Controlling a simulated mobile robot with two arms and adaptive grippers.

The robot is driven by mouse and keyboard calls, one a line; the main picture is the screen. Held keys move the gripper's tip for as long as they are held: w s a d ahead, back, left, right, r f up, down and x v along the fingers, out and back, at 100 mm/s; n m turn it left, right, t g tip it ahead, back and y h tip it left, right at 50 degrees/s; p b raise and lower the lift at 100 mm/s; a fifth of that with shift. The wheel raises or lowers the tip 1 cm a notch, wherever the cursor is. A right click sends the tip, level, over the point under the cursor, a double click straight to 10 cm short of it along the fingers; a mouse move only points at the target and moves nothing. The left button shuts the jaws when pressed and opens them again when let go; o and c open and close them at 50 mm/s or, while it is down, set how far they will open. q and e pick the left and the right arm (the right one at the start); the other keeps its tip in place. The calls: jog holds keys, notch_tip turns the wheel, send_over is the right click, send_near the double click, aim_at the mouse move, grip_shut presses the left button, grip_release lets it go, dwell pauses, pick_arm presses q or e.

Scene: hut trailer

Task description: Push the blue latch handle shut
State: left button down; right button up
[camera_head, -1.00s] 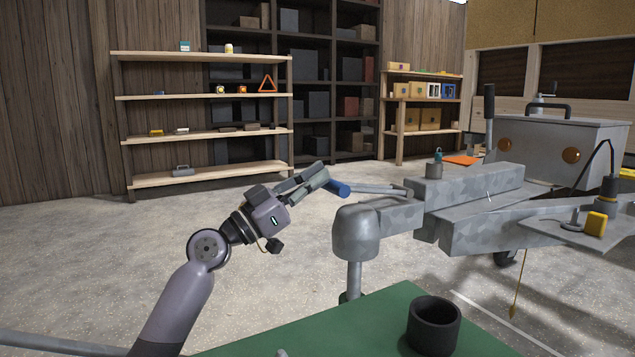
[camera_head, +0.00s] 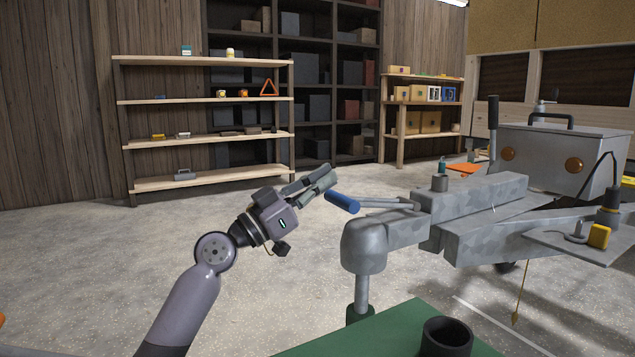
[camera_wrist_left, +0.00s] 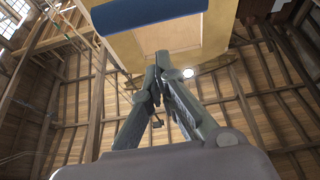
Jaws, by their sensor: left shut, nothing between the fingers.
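My left gripper (camera_head: 329,175) is shut and empty. In the head view its fingertips show just above and left of the blue grip, with a small gap in the picture. In the left wrist view the shut fingers (camera_wrist_left: 156,72) point up toward the blue handle (camera_wrist_left: 148,12), which crosses the top edge. My right gripper is not in view.
A green surface (camera_head: 395,330) with a dark cup (camera_head: 447,337) is at the bottom. The grey trailer (camera_head: 500,222) with a metal box (camera_head: 560,155) fills the right. A wooden shelf (camera_head: 210,181) stands at the back left. Open concrete floor lies between.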

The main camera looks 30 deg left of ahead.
pick_arm(q)
jog(key=v, duration=0.9)
jog(key=shift+s+a, duration=0.2)
jog(key=shift+s, duration=0.15)
jog(key=shift+f, duration=0.1)
